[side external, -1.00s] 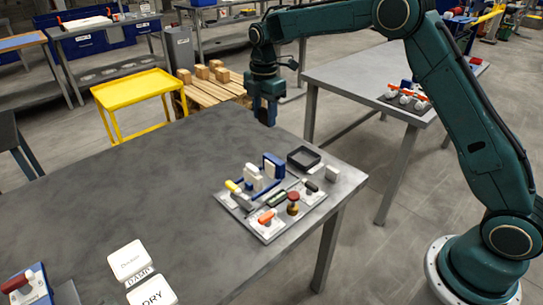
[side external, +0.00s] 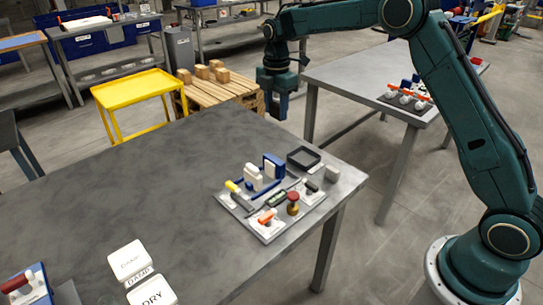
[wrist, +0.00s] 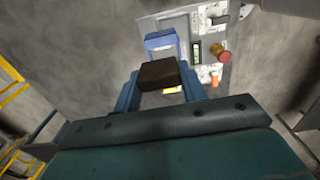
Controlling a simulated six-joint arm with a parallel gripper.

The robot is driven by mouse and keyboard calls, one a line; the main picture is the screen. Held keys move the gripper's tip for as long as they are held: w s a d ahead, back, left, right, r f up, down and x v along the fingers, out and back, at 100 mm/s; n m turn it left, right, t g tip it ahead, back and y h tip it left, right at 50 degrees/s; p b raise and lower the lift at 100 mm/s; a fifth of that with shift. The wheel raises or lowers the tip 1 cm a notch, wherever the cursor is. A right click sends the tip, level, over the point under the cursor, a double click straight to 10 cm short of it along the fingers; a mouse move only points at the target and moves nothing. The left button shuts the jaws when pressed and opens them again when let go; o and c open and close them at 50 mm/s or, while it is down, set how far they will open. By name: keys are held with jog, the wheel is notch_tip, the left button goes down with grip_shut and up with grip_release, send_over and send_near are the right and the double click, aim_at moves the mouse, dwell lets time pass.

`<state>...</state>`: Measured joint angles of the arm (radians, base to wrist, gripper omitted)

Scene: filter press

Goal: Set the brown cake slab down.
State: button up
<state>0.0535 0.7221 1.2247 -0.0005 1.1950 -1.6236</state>
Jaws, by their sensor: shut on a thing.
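The brown cake slab (wrist: 158,74) sits between the two blue fingers of my gripper (wrist: 158,82) in the wrist view. My gripper is shut on it. In the side view my gripper (side external: 282,112) hangs pointing down near the far right edge of the grey table (side external: 130,195), and the slab cannot be made out there. The fixture plate (side external: 250,222) with a blue press frame (side external: 273,166) lies nearer the camera. Two white plates lie at lower left, one marked DRY (side external: 152,292) and another (side external: 127,260) with a DAMP label beside it.
A shallow dark tray (side external: 304,158) sits behind the fixture. A red-topped button (side external: 293,199) stands up from the plate. A yellow cart (side external: 140,95) and a pallet with boxes (side external: 210,85) stand beyond the table. The table's middle is clear.

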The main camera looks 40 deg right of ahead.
jog(key=s+d, duration=0.2)
jog(key=d, duration=1)
send_over(303, 161)
notch_tip(303, 161, down, 16)
jog(key=shift+f, duration=0.15)
jog(key=shift+f, duration=2)
jog(key=shift+f, duration=0.1)
jog(key=o, duration=0.7)
